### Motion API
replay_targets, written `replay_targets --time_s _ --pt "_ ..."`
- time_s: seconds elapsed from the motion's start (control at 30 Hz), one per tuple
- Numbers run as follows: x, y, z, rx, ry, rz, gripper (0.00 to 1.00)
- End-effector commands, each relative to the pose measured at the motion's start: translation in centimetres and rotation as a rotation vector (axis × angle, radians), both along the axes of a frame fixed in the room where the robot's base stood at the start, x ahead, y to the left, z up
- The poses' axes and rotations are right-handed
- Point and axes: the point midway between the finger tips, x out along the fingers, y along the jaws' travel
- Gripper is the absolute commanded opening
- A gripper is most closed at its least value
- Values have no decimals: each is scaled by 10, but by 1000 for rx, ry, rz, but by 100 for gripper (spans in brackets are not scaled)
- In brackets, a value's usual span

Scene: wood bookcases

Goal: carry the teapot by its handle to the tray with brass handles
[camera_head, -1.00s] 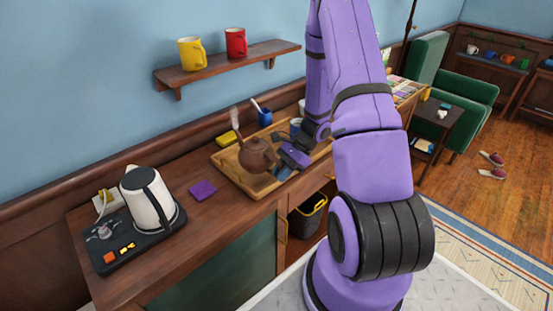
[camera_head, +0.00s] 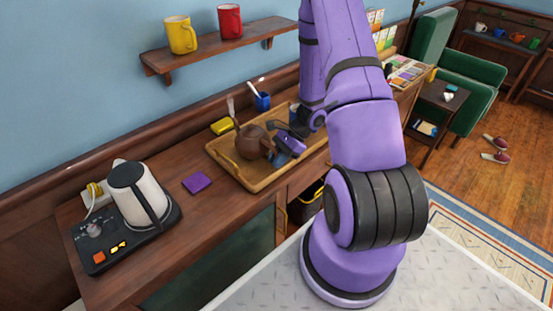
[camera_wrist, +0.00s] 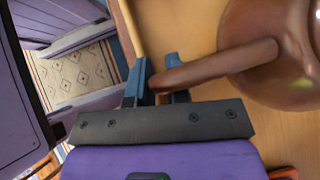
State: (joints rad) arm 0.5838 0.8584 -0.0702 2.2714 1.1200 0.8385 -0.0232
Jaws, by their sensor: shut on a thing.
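The brown teapot (camera_head: 250,143) is over the wooden tray (camera_head: 253,188) on the counter; I cannot tell whether its base touches the tray. A brass handle (camera_head: 229,163) shows at the tray's left end. My gripper (camera_head: 279,153) is at the teapot's right side, shut on its handle. In the wrist view, the blue fingertips (camera_wrist: 158,78) close around the end of the brown handle (camera_wrist: 220,62), with the round teapot body (camera_wrist: 275,50) at upper right. My gripper and arm hide the tray's right part.
A white kettle (camera_head: 138,193) stands on a dark base at the counter's left. A purple cloth (camera_head: 197,182) lies left of the tray. A shelf (camera_head: 215,48) with two mugs hangs above.

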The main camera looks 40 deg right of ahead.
Motion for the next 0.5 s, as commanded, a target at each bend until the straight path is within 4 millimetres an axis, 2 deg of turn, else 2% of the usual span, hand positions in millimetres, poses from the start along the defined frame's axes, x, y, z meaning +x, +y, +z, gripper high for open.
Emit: replay_targets --time_s 0.2,0.23,0.33,0.5 --pt "0 0 -2 1 -1 1 0" --pt "0 0 -3 0 0 0 18" --pt "0 0 -3 0 1 1 41" --pt "-1 0 -3 0 2 1 41"
